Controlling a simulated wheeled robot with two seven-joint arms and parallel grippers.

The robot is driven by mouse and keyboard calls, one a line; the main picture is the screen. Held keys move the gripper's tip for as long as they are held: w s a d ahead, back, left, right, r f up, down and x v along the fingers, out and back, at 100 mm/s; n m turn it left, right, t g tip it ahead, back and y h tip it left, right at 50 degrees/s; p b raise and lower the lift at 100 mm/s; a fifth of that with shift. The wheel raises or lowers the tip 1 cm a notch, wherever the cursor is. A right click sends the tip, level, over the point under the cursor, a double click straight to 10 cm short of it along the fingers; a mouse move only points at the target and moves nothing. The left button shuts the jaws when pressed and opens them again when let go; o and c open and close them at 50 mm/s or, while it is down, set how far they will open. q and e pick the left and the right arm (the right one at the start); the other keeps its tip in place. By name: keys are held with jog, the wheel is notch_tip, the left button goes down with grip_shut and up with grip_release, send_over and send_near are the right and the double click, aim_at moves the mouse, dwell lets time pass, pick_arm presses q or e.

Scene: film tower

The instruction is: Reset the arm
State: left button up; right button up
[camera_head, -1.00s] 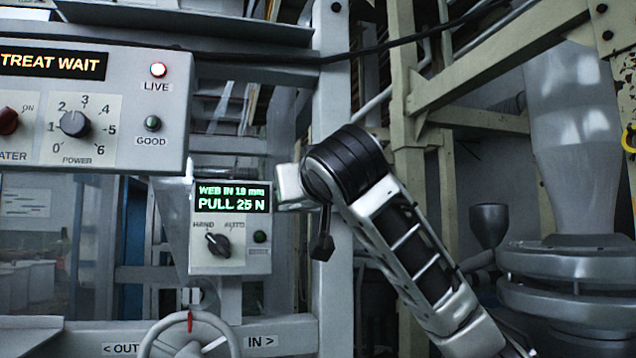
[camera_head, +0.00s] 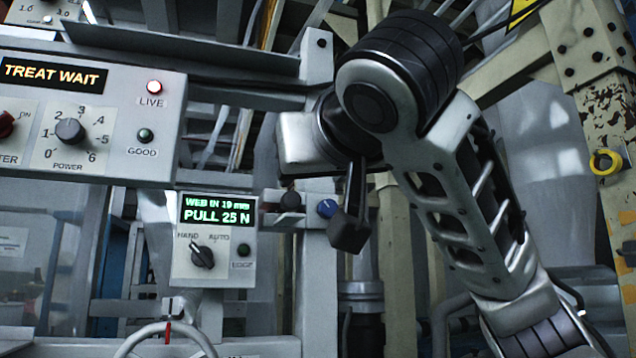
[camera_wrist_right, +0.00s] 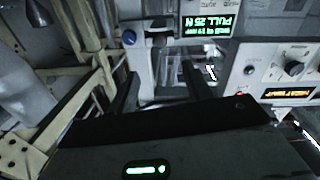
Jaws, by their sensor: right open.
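My right arm comes in from the right in the head view. Its gripper (camera_head: 350,225) hangs with a dark finger pointing down, right of the small web box (camera_head: 178,262) and apart from it. In the right wrist view the picture is upside down, and the right gripper (camera_wrist_right: 160,82) has its two dark fingers spread with nothing between them. The web box reads WEB IN 19 mm, PULL 25 N, and its selector knob (camera_head: 202,257) points toward HAND. My left gripper is not in view.
A handwheel (camera_head: 140,333) is below. A blue knob (camera_head: 327,208) sits on the post behind the gripper. A beige frame (camera_head: 590,130) stands right.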

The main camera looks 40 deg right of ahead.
jog(key=shift+s, duration=0.25)
dwell(0.4)
